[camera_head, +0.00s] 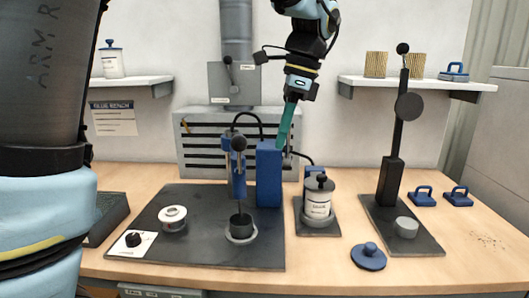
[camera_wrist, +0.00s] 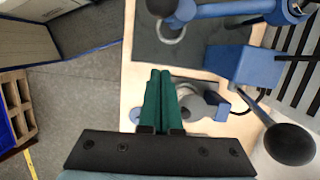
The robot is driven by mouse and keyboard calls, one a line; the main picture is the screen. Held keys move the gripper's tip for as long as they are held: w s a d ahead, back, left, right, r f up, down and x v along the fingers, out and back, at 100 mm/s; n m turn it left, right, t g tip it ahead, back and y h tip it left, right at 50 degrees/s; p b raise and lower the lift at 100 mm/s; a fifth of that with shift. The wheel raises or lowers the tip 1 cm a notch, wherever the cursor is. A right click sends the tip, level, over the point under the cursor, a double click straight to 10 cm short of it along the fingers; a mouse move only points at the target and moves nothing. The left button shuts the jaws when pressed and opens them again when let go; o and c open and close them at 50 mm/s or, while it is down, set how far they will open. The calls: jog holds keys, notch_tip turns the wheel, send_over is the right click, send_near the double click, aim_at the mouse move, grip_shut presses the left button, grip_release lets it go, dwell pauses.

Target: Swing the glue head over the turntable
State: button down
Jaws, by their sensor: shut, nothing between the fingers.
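The glue head appears to be the blue arm (camera_head: 238,180) with a black ball on top, beside a blue column (camera_head: 268,175). In the wrist view the blue arm (camera_wrist: 232,10) reaches left at the top edge. A black cylinder stands within a grey ring (camera_head: 241,237), apparently the turntable, below the arm's front end; I cannot tell whether the head is exactly over it. The ring also shows in the wrist view (camera_wrist: 173,38). My gripper (camera_head: 281,147) is shut and empty, its teal fingers pointing down by the column top; contact is unclear. Its fingers show in the wrist view (camera_wrist: 160,73).
A white round cartridge (camera_head: 172,220) and a knob plate (camera_head: 131,244) sit on the dark baseplate (camera_head: 200,255). A labelled glue pot (camera_head: 318,203) stands right of the column. Further right are a tall black lever stand (camera_head: 391,180) and a blue knobbed disc (camera_head: 368,257).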

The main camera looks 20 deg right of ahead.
aim_at(237, 166)
jog(key=s+p+x, duration=0.1)
jog(key=x, duration=0.9)
jog(key=shift+w+a+r+p, duration=0.4)
jog(key=shift+w+a+r, duration=0.2)
jog(key=shift+a, duration=0.25)
jog(key=shift+w+a+r+p, duration=0.35)
jog(key=shift+w+a+r, duration=0.2)
jog(key=shift+a, duration=0.3)
